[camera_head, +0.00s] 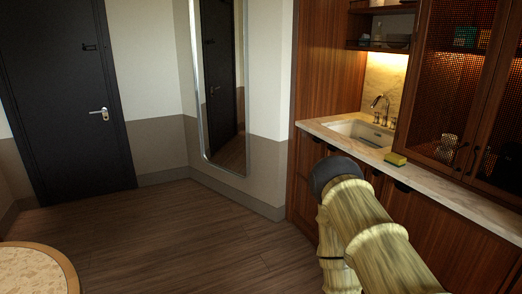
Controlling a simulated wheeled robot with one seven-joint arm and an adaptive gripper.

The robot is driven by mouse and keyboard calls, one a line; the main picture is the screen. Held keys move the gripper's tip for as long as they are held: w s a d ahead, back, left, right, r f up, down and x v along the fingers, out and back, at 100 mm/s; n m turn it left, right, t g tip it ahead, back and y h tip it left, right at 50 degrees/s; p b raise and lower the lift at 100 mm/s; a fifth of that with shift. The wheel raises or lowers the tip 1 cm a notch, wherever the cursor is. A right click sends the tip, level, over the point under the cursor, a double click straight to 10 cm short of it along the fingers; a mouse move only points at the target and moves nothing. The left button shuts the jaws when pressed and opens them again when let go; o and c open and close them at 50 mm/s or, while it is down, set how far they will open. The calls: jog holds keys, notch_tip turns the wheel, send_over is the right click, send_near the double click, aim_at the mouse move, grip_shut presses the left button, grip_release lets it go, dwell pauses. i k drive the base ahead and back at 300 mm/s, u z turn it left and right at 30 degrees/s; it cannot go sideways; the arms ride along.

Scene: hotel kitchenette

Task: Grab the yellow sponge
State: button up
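The yellow sponge (396,159), with a green layer, lies on the pale stone counter to the right of the sink, near the counter's front edge. My arm rises from the bottom right of the view, in front of the cabinets below the counter. Its dark rounded end is to the left of the sponge in the picture. My gripper's fingers do not show, so I cannot see whether it is open or shut. Nothing touches the sponge in this view.
A sink (358,131) with a metal faucet (379,103) is set into the counter (460,191). Mesh-door cabinets (455,95) stand at the right. A round table (30,272) is at bottom left. The wooden floor (170,235) in the middle is clear.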

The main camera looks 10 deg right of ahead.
aim_at(392, 158)
jog(key=z, duration=0.35)
jog(key=i, duration=1.8)
jog(key=z, duration=0.65)
